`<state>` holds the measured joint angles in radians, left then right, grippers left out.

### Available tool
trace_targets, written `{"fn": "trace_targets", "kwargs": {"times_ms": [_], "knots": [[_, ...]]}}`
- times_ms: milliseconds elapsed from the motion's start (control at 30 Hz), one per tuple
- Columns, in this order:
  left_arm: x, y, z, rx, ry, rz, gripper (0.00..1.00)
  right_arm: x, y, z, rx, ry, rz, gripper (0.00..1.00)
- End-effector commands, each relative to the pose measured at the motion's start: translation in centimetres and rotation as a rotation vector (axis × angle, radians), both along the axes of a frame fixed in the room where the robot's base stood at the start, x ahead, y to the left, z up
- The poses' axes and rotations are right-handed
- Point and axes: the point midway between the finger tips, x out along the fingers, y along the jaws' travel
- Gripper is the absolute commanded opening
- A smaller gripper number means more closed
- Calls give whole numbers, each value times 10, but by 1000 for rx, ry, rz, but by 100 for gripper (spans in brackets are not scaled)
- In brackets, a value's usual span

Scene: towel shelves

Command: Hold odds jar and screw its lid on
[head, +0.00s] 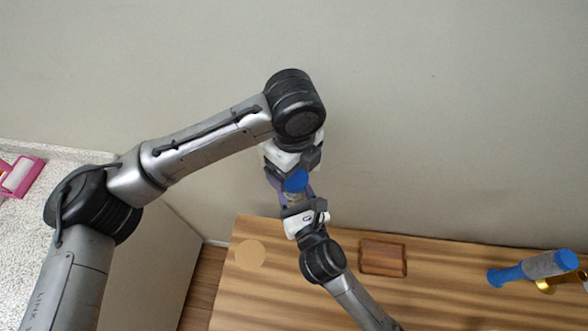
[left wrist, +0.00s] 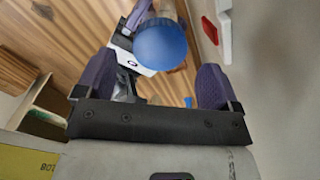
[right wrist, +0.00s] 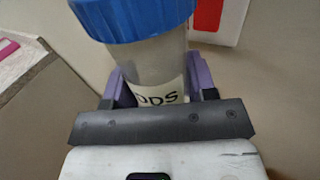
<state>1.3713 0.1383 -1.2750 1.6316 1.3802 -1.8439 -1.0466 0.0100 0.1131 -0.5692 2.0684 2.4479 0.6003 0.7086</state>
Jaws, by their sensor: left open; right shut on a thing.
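The odds jar (right wrist: 155,62) is a clear jar with a pale label (right wrist: 160,96) showing "DDS". My right gripper (right wrist: 155,85) is shut on its body; it also shows in the head view (head: 300,210), holding the jar above the wooden table. The blue lid (right wrist: 135,18) sits at the jar's mouth; whether it is threaded on cannot be told. In the left wrist view the round lid top (left wrist: 161,45) faces the camera. My left gripper (left wrist: 153,70) is open, its purple fingers spread apart near the lid, with no visible contact. In the head view my left gripper (head: 282,170) is directly above the lid (head: 297,181).
A wooden table (head: 450,302) lies below, with a brown wooden block or box (head: 383,257), a tan disc (head: 250,255) and a blue-and-grey cylindrical object (head: 537,268). A pink object (head: 18,177) is on a speckled surface at far left. The wall is close behind the arms.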

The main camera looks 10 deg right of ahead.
Motion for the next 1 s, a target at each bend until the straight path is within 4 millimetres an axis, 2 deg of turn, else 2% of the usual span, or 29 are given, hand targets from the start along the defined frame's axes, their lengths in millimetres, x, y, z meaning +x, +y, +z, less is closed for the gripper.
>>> {"fn": "trace_targets", "kwargs": {"times_ms": [100,333,400,467,667,700,1000], "knots": [[0,0,9,1,-1,0,87,0,0,0,0,-1,0,0],[0,0,10,1,1,0,87,0,0,0,0,-1,0,0],[0,0,11,1,-1,1,83,0,0,0,0,-1,0,0],[1,0,15,1,-9,1,83,0,0,0,0,-1,0,0],[13,7,51,33,-101,6,83,0,0,0,0,-1,0,0],[14,8,56,45,-103,34,83,0,0,0,0,-1,0,0],[6,6,47,22,-47,636,83,0,0,0,0,-1,0,0]]}}
